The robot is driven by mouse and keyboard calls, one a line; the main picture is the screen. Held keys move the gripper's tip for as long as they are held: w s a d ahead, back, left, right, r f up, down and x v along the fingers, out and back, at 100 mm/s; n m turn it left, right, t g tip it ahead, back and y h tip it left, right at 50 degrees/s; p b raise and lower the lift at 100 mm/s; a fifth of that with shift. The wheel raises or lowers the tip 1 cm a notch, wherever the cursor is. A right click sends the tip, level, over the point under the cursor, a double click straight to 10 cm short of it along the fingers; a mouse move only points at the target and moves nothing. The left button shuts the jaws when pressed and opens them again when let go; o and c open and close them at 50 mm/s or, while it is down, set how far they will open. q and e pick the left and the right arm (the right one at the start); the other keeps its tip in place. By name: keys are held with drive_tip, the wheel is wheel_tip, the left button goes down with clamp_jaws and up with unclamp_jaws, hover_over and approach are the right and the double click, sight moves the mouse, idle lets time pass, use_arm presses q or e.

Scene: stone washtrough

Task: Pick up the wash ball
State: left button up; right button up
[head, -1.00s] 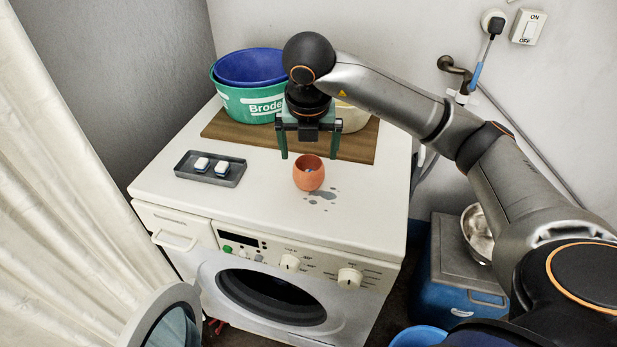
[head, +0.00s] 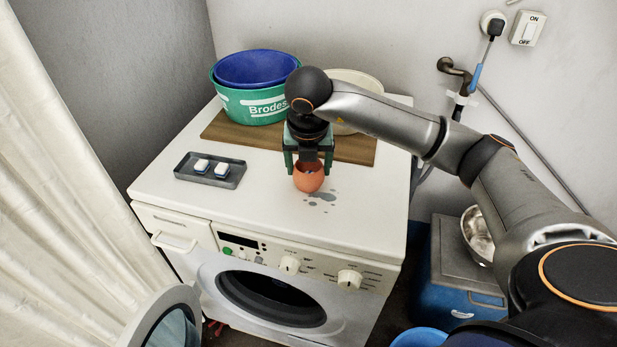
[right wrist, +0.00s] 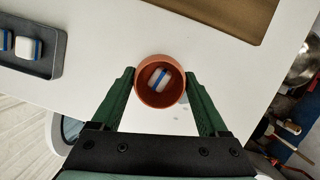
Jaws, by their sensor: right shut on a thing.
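The wash ball (head: 308,182) is an orange-red open cup standing on the white washing machine top (head: 255,197), near its middle. In the right wrist view the wash ball (right wrist: 144,98) is seen from above, with a white and blue tablet (right wrist: 160,79) inside it. My left gripper is not in view.
A grey tray (head: 236,180) with two tablets lies to the left. Behind are a brown board (head: 225,130), a green tub (head: 240,105) holding a blue one (head: 255,66), and a cream basin (head: 370,85).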

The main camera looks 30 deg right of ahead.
drive_tip(key=c, duration=0.6)
drive_tip(key=shift+o, duration=0.2)
drive_tip(key=shift+r, duration=0.1)
